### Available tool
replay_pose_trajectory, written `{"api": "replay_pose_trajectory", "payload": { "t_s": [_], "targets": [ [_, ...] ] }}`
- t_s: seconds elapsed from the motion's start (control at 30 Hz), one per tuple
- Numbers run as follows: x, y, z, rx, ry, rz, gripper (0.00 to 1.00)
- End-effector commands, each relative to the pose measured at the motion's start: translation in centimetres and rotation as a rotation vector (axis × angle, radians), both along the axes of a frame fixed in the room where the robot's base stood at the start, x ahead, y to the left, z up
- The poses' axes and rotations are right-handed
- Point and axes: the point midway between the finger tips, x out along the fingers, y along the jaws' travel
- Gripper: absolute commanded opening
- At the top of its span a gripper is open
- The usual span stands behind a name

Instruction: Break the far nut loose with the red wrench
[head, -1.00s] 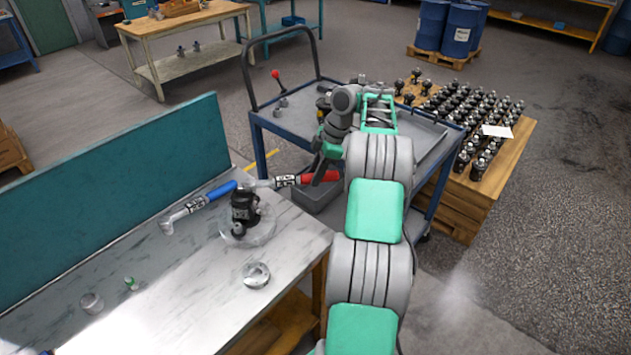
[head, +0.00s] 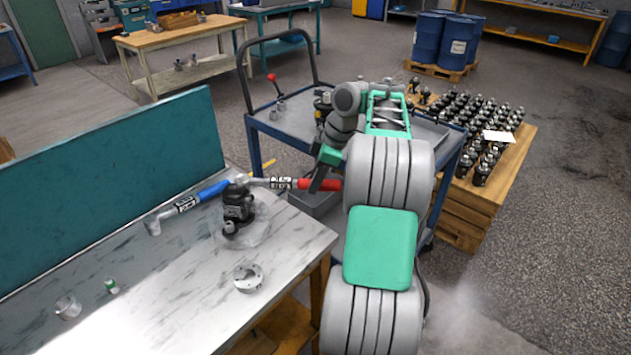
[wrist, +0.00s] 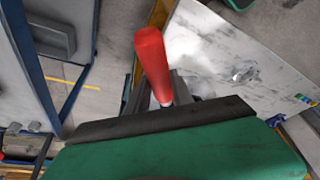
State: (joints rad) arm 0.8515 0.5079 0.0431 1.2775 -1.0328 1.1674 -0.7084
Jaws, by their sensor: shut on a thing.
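The black hydraulic motor (head: 238,207) stands upright on a clear round base on the marble-patterned bench. The red wrench (head: 318,184) runs level from its red handle on the right to the top of the motor on the left. My gripper (head: 323,178) is shut on the red handle, beyond the bench's right edge. In the wrist view the red handle (wrist: 152,62) sticks up between the fingers of my gripper (wrist: 160,92). A blue-handled wrench (head: 190,203) reaches the motor from the left. The far nut cannot be made out, nor whether the red wrench's head is seated on it.
A flanged metal ring (head: 248,277), a small green-and-white item (head: 111,286) and a clear cup (head: 68,307) lie on the bench. A teal panel (head: 110,185) stands along its back. A blue-framed cart (head: 290,128) stands close behind my arm.

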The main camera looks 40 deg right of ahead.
Motion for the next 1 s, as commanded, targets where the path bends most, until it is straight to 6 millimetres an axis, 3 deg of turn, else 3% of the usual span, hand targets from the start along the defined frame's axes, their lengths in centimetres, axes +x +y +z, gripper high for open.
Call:
{"api": "replay_pose_trajectory", "payload": {
  "t_s": [0.13,0.5,0.83,0.87,1.0],
  "targets": [
    [-0.9,1.3,-0.8,-0.003,-0.005,-0.074,0.0],
    [-3.9,5.4,-0.5,-0.002,-0.005,-0.334,0.0],
    [-4.4,6.0,0.0,0.001,-0.001,-0.383,0.0],
    [-4.4,6.0,0.0,0.001,-0.001,-0.383,0.25],
    [-4.4,6.0,0.0,0.001,-0.001,-0.383,0.14]
  ]
}}
